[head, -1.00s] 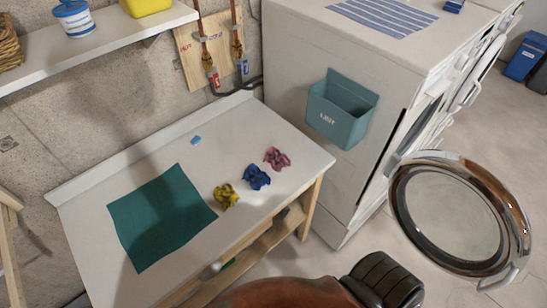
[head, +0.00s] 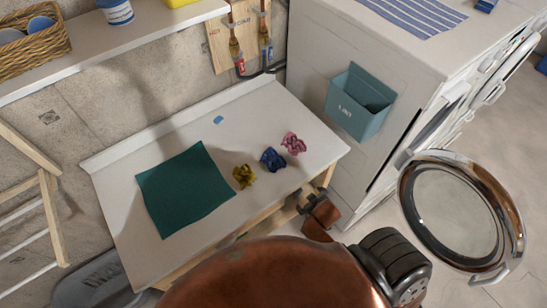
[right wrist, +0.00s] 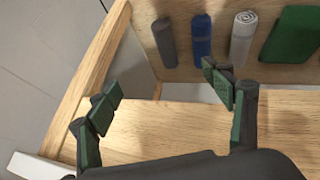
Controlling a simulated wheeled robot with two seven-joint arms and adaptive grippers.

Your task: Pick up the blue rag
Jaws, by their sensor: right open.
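A crumpled blue rag (head: 272,159) lies on the white bench top (head: 130,225), between a yellow rag (head: 243,176) and a pink rag (head: 293,144). My right gripper (head: 321,213) is below and to the right of it, beside the bench's front edge, apart from the rags. In the right wrist view my right gripper (right wrist: 163,88) has its fingers spread with nothing between them. A rolled blue cloth (right wrist: 201,38) shows ahead of it on a wooden surface. The crumpled blue rag is not in that view. My left gripper is out of view.
A green cloth (head: 185,188) lies flat on the bench. A grey roll (right wrist: 164,42), a white roll (right wrist: 242,38) and a green folded cloth (right wrist: 293,36) flank the blue roll. A washer with an open round door (head: 460,215) stands right. A teal bin (head: 357,105) hangs on its side.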

